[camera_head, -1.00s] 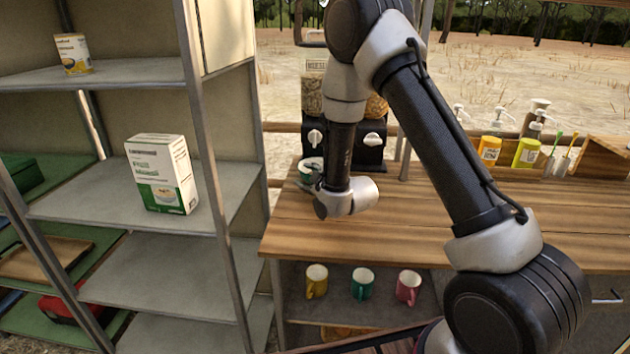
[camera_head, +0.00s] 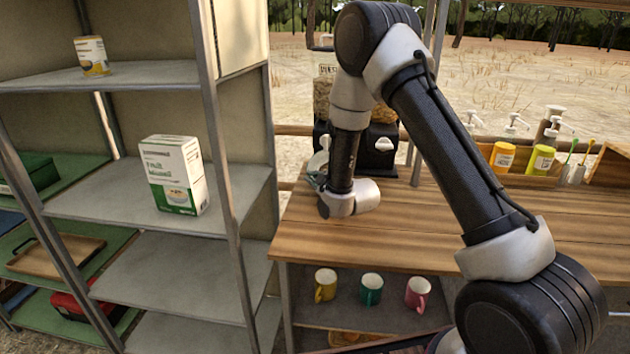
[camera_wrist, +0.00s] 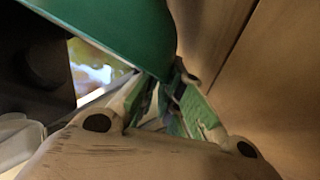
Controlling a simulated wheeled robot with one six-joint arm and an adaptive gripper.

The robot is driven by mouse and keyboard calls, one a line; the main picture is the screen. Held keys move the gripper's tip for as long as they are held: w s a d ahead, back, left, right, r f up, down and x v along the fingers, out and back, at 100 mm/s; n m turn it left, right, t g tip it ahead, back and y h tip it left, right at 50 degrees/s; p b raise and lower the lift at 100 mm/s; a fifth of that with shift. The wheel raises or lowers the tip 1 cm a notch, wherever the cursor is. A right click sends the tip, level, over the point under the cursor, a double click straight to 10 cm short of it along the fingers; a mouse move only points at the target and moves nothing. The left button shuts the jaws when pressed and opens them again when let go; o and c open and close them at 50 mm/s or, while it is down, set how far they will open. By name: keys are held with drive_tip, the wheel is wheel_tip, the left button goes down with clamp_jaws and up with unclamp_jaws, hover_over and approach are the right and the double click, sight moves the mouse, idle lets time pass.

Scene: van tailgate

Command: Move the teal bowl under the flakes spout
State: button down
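The teal bowl (camera_wrist: 125,30) fills the top of the wrist view. My gripper (camera_wrist: 168,88) has its green-padded fingertips closed together at the bowl's edge. In the head view the bowl (camera_head: 317,163) shows only in part, left of my gripper (camera_head: 322,186), and looks tilted with its pale inside towards me. My wrist hides the rest. The dispenser (camera_head: 383,160) stands right behind, with a black base, white knobs and clear canisters. My arm partly covers it, and I cannot tell which spout is for flakes.
The wooden counter (camera_head: 420,235) is clear in the middle. Yellow bottles (camera_head: 502,156) and pump bottles stand at its back right. Mugs (camera_head: 371,289) sit on the shelf below. A metal rack (camera_head: 130,212) with a cereal box (camera_head: 174,176) and a can (camera_head: 92,57) stands close on the left.

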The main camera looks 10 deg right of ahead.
drive_tip(key=shift+s+d, duration=1.15)
drive_tip(key=shift+d, duration=1.25)
drive_tip(key=shift+s+d, duration=1.1)
drive_tip(key=shift+d, duration=1.35)
drive_tip(key=shift+s+d, duration=1.15)
drive_tip(key=shift+d, duration=1.25)
drive_tip(key=c, duration=1.5)
unclamp_jaws()
